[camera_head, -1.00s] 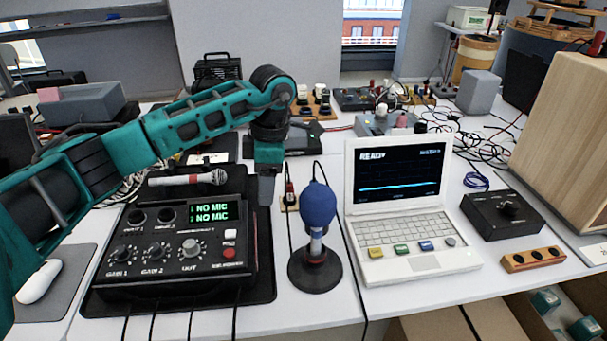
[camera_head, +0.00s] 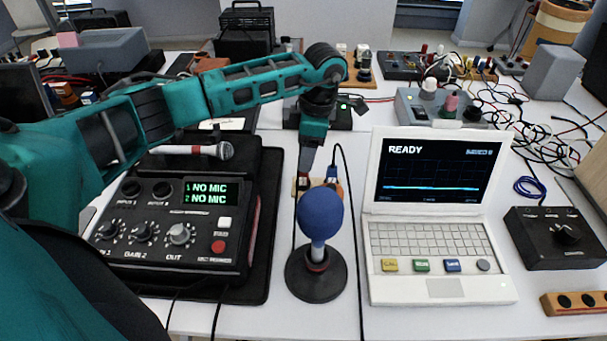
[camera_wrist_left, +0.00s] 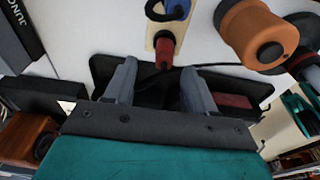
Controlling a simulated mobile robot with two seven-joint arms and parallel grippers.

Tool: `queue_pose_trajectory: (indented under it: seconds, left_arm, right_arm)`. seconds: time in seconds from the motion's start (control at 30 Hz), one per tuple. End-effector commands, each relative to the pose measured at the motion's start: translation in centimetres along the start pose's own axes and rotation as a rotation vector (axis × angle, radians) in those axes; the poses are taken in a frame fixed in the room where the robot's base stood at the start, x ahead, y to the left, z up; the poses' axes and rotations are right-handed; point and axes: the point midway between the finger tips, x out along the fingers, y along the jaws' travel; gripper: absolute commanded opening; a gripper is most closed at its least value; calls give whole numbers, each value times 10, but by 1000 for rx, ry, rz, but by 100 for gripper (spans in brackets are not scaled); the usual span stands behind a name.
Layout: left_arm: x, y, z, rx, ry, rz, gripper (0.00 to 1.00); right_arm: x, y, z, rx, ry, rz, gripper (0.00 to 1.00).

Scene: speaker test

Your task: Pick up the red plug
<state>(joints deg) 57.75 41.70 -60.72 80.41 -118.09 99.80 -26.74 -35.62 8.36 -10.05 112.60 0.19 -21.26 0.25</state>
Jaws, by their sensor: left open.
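The red plug (camera_wrist_left: 165,51) sits on a small pale wooden block (camera_wrist_left: 150,40) beside a blue plug (camera_wrist_left: 176,8). In the head view the block (camera_head: 313,193) and blue plug (camera_head: 332,173) are partly hidden behind the blue microphone (camera_head: 320,215); the red plug is hard to make out there. My left gripper (camera_head: 306,168) points down at the block. In the wrist view its two grey fingers are apart (camera_wrist_left: 160,75) with nothing held between them. The red plug lies just beyond the fingertips, in line with the gap. My right gripper is not in view.
The mixer box (camera_head: 175,225) on a black mat stands left, with a silver microphone (camera_head: 190,150) behind it. A white laptop (camera_head: 435,240) stands right. An orange cylinder (camera_wrist_left: 255,35) is close by in the wrist view. Cables run past the block.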

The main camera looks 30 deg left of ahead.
Motion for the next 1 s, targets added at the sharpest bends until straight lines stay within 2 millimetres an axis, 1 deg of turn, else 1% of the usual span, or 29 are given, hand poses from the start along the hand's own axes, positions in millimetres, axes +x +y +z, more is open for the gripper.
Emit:
queue_pose_trajectory:
  seconds: [0.17, 0.33, 0.43, 0.53, 0.77, 1.0]
  left_arm:
    - [13, -2, 0, 1, 1, -1, 55]
    - [39, -8, 0, 1, 2, -3, 55]
    - [52, -7, 1, 1, 0, -2, 55]
    - [58, -7, 1, 1, -1, 0, 55]
    - [58, -6, 1, 1, -1, 1, 55]
    - [58, -6, 1, 1, -1, 1, 32]
  right_arm:
    - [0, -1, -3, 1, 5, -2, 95]
    - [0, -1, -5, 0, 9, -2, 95]
    - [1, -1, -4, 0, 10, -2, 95]
    - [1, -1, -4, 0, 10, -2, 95]
    - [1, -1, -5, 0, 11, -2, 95]
    - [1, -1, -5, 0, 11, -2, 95]
